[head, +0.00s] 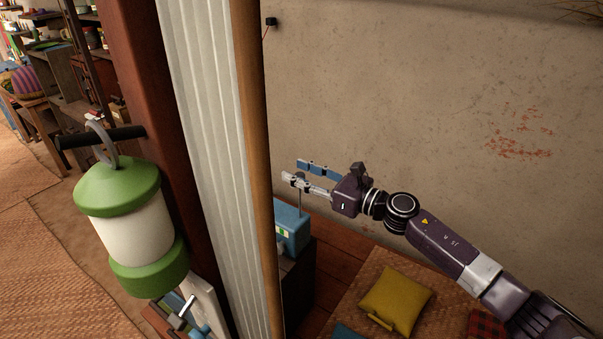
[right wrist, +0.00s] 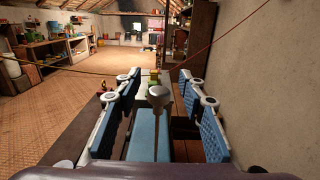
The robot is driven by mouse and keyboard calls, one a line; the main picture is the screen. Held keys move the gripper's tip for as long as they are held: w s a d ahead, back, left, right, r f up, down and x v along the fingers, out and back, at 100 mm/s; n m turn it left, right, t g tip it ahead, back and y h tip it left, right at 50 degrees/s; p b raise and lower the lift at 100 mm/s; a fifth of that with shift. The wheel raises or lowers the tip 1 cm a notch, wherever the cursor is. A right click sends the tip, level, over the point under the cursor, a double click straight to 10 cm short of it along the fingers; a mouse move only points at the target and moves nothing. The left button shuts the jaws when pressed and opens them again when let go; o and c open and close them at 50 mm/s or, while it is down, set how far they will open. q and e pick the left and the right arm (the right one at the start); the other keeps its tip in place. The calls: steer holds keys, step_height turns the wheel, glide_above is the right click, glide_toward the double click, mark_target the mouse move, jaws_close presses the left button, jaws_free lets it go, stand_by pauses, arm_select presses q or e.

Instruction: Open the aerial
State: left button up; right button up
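A blue radio (head: 291,232) stands on a dark wooden cabinet, partly hidden by the wooden post and pale curtain in the head view. Its thin metal aerial (head: 300,199) rises from it to my right gripper. In the right wrist view the aerial's round grey tip (right wrist: 158,92) shows between the blue finger pads, above the radio's blue top (right wrist: 150,135). My right gripper (head: 294,170) is open, its fingers on both sides of the aerial with visible gaps. It also shows in the right wrist view (right wrist: 158,105). My left gripper is not in view.
The wooden post (head: 254,150) and pale curtain (head: 205,110) stand left of the radio. A green and white lantern (head: 130,225) hangs at the left. The mud wall (head: 420,100) is behind my right arm. A yellow cushion (head: 396,299) lies below it.

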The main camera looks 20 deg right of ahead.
steer(key=shift+s+d+f, duration=0.15)
steer(key=shift+s+d, duration=0.15)
steer(key=shift+s, duration=0.05)
steer(key=v, duration=1.1)
